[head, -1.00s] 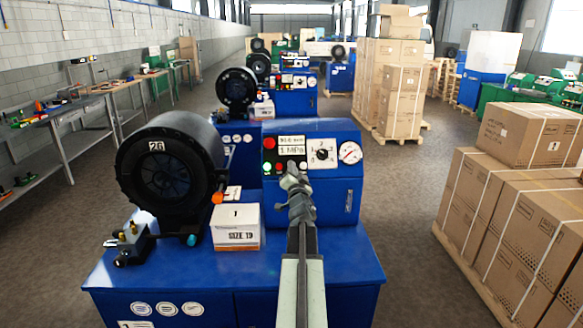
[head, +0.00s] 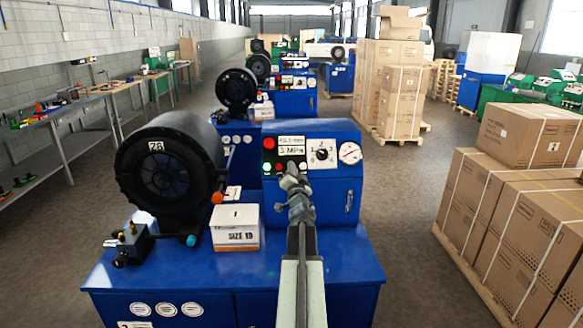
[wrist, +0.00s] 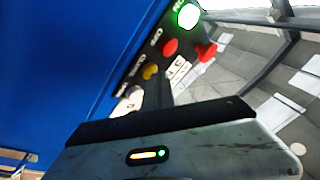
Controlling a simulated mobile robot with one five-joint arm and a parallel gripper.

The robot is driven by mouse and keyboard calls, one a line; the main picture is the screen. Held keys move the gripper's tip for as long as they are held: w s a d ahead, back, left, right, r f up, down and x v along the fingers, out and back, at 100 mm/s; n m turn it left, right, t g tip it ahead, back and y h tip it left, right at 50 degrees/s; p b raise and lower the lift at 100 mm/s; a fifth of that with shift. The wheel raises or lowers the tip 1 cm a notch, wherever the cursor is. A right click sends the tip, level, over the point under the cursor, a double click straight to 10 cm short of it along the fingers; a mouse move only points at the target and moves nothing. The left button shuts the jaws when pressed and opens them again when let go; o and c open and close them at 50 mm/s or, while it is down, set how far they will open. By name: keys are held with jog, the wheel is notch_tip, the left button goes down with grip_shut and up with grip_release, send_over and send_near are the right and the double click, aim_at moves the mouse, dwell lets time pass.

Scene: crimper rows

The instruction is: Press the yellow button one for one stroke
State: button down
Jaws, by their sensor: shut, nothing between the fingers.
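The yellow button (wrist: 150,71) shows in the wrist view on the dark panel, in a row between a red button (wrist: 169,47) and a white button (wrist: 130,98). In the head view the yellow button is hidden behind my gripper (head: 290,172). My gripper is shut and empty, its tip at the button row of the blue crimper's control box (head: 335,200). I cannot tell whether the tip touches the yellow button. The display (head: 292,146) reads 3 MPa. A green button (wrist: 187,15) is lit.
A red mushroom button (wrist: 206,51) stands out beside the row. Left of my arm are a white SIZE 19 box (head: 236,238) and the round black crimper head (head: 165,172). Strapped cartons (head: 530,215) stand on a pallet at the right.

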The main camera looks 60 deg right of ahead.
jog(key=shift+s+a+r+p, duration=0.4)
jog(key=shift+a+r, duration=0.1)
jog(key=shift+a, duration=0.1)
jog(key=s+a+r+p, duration=0.2)
jog(key=a, duration=0.1)
jog(key=shift+s+a+r+p, duration=0.15)
jog(key=shift+s+r+p, duration=0.05)
jog(key=shift+r+p, duration=0.2)
jog(key=shift+s+f, duration=0.1)
jog(key=shift+s, duration=0.05)
dwell(1.1)
